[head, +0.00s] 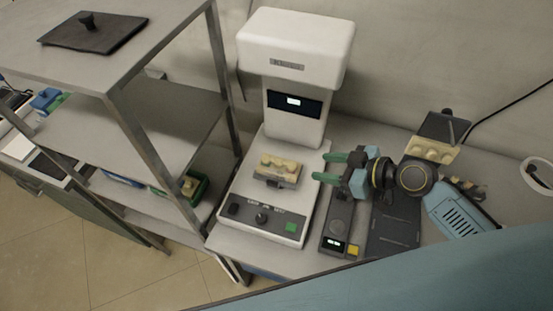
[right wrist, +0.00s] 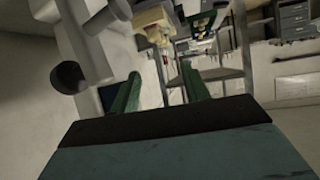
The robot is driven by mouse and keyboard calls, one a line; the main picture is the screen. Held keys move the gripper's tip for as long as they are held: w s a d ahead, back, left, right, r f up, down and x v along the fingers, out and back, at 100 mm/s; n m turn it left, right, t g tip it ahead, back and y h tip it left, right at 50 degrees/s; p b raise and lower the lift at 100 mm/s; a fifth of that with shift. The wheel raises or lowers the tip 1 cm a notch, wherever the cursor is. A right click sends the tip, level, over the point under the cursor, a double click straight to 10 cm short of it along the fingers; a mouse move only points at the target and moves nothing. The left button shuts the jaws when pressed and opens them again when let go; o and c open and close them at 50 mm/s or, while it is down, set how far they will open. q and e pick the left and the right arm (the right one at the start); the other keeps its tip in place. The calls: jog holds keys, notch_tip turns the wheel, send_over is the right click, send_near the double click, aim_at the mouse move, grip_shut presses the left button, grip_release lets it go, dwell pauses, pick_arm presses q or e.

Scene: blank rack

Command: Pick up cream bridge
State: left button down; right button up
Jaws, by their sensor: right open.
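A cream bridge-like piece (head: 281,163) with rounded bumps sits on a small grey block (head: 276,180) on the platform of the white machine. It also seems to show as a cream shape at the top of the right wrist view (right wrist: 152,22). My right gripper (head: 320,167) is open, with its two green fingers pointing left toward the cream piece. The fingers are to the right of it, apart from it, with nothing between them. In the right wrist view the open fingers (right wrist: 160,72) frame only background. My left gripper is not in view.
The white machine (head: 295,45) has an overhanging head above its platform. A metal rack (head: 170,125) stands to the left, with a dark lidded plate (head: 93,31) on top. Another cream piece (head: 432,150) lies on a dark stand to the right, close to my right arm.

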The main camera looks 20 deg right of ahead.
send_near(283, 162)
jog(key=a+x, duration=0.1)
jog(key=x, duration=0.2)
jog(key=shift+p+x, duration=0.7)
jog(key=shift+x, duration=1.65)
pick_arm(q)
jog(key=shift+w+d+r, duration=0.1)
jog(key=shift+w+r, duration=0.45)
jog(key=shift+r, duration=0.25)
pick_arm(e)
jog(key=shift+d+f, duration=0.1)
jog(key=shift+d, duration=0.1)
grip_shut()
